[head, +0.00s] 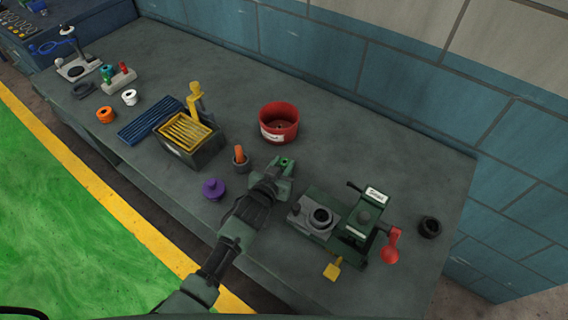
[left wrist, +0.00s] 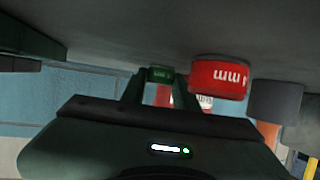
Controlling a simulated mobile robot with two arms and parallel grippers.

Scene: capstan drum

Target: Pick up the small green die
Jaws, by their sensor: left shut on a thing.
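The small green die (head: 285,162) is at the tips of my left gripper (head: 281,170), in the middle of the head view. The gripper is shut on it. In the left wrist view the green die (left wrist: 160,73) shows between the ends of the two fingers (left wrist: 159,82). The fingers hide part of its sides. I cannot tell how far it is above the bench. My right gripper is not in view.
A red bowl (head: 279,123) stands just behind the die. A grey cup with an orange piece (head: 240,159) and a purple knobbed part (head: 213,189) are to the left. A green machine with a red handle (head: 390,247) is to the right. Open bench (head: 360,150) lies behind it.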

